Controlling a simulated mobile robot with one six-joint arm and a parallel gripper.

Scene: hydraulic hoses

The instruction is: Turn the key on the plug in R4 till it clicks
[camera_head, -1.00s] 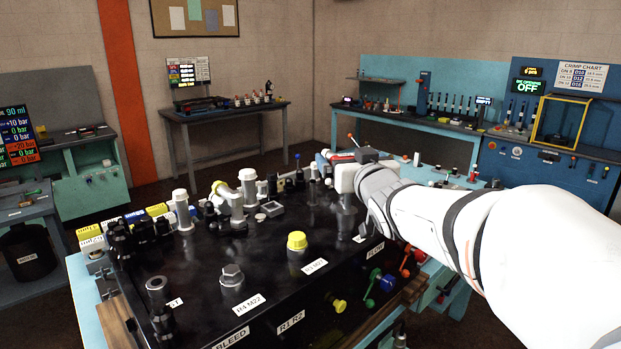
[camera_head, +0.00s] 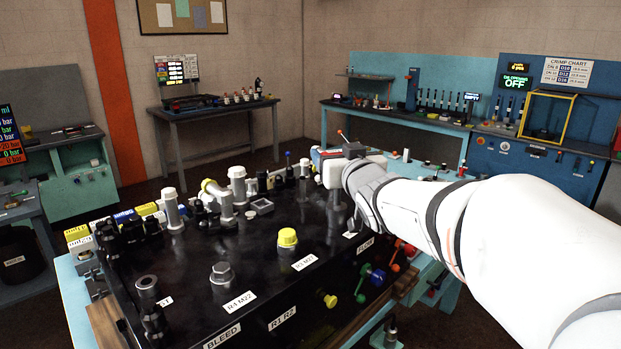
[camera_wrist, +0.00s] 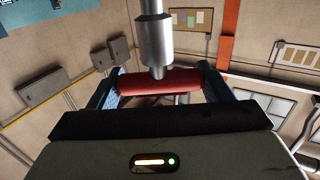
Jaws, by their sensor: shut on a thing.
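The plug at R4 (camera_head: 222,272) is a grey hex-headed fitting on the black block's top (camera_head: 190,305), behind the label R4 M22 (camera_head: 239,301). My gripper (camera_head: 336,178) is over the right rear part of the block, well away from that plug. In the wrist view my gripper (camera_wrist: 160,88) is shut on the red cross handle (camera_wrist: 178,83) of a key. The key's metal shaft (camera_wrist: 155,38) runs away from the fingers. In the head view a grey shaft (camera_head: 338,203) shows below my gripper; whether its end touches the block is unclear.
A yellow-capped fitting (camera_head: 287,238) stands on the block between the R4 plug and my gripper. Tall grey fittings (camera_head: 173,210) stand along the rear left. Green and red handles (camera_head: 372,275) stick out at the front right. The top around R4 is clear.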

